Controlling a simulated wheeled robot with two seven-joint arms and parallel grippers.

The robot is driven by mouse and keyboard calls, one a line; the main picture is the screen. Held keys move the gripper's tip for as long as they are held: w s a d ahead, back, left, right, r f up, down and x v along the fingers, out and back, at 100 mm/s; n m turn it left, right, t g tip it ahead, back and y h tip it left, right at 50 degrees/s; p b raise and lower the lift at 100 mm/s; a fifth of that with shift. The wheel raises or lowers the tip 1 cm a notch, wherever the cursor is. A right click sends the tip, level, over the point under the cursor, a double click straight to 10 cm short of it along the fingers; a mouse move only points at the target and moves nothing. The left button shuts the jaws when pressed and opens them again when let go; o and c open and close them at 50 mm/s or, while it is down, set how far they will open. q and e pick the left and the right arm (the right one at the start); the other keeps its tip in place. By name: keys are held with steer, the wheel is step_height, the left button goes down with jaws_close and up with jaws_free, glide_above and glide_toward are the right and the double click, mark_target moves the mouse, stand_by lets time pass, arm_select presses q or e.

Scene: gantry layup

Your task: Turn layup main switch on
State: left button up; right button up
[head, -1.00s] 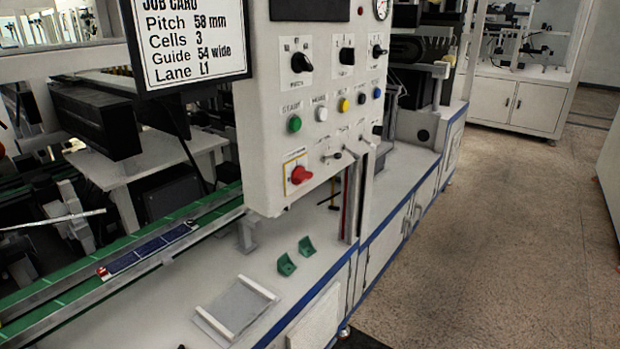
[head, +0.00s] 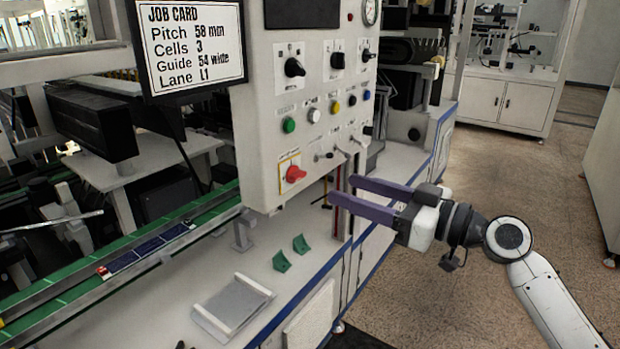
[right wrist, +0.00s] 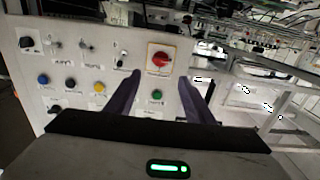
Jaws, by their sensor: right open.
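The main switch appears to be the red rotary knob (head: 294,173) on a yellow-edged plate, low on the left part of the white control panel (head: 250,150). In the right wrist view the red knob (right wrist: 160,59) shows just beyond the fingertips, between them across the picture. My right gripper (head: 342,189) is open and empty, its two purple fingers pointing left near the panel's lower right corner. In the head view it is right of the knob and apart from it. The right wrist view also shows my gripper's fingers (right wrist: 160,76). My left gripper is out of view.
The panel carries a green button (head: 289,125), black selector knobs (head: 294,67) and small toggles close to the red knob. A job card (head: 192,45) hangs at left. Below are green brackets (head: 281,262) and a grey tray (head: 234,303) on the bench. Open floor lies right.

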mark_target(302, 175)
steer(key=p+x, duration=0.1)
steer(key=x, duration=0.7)
steer(key=shift+w+a+p, duration=0.15)
steer(key=shift+a+p, duration=0.1)
steer(key=shift+p, duration=0.1)
steer(key=shift+w+a, duration=0.35)
steer(key=shift+a, duration=0.1)
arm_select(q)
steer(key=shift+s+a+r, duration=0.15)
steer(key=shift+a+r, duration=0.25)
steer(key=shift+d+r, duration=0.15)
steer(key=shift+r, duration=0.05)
arm_select(e)
steer(key=shift+f, duration=0.1)
steer(key=c, duration=1)
